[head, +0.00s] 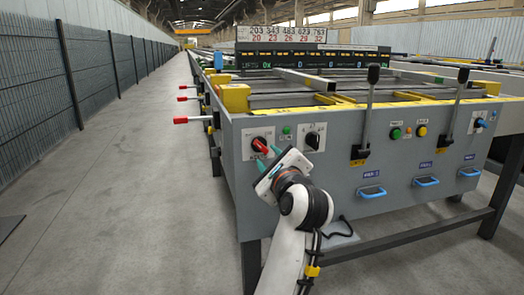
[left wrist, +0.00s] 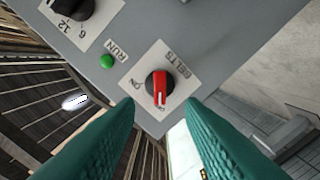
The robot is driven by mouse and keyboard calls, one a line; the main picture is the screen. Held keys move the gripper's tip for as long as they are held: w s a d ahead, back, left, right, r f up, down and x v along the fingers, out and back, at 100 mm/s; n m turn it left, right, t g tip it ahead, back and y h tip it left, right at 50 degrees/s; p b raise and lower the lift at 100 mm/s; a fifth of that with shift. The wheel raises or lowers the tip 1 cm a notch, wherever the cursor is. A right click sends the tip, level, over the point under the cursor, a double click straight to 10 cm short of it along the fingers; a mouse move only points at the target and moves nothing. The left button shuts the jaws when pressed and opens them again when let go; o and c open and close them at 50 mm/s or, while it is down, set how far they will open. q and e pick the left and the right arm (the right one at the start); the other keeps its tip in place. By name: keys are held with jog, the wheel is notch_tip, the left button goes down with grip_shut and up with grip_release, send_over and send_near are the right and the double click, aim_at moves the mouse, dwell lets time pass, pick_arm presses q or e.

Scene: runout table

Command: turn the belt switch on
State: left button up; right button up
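The belt switch (head: 260,145) is a red-handled rotary knob on a white plate at the left end of the table's grey front panel. In the left wrist view the switch (left wrist: 158,85) sits on a plate marked BELTS, its red handle pointing down the picture toward a small, hard-to-read label; the ON mark is to its left. My left gripper (head: 267,160) is close in front of the switch. Its two green fingers (left wrist: 158,112) are open, one to each side of the handle's lower end, with nothing visibly held. Contact cannot be told. My right gripper is not in view.
A green RUN lamp (left wrist: 106,62) and a black numbered knob (head: 313,137) are beside the switch. Two black levers (head: 366,115) and blue handles (head: 371,192) are farther right. Red-tipped handles (head: 182,120) stick out on the left side. The floor at left is clear.

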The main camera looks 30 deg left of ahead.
aim_at(261, 147)
pick_arm(q)
jog(key=x, duration=0.6)
jog(key=shift+w+a, duration=0.25)
jog(key=shift+w, duration=0.05)
grip_shut()
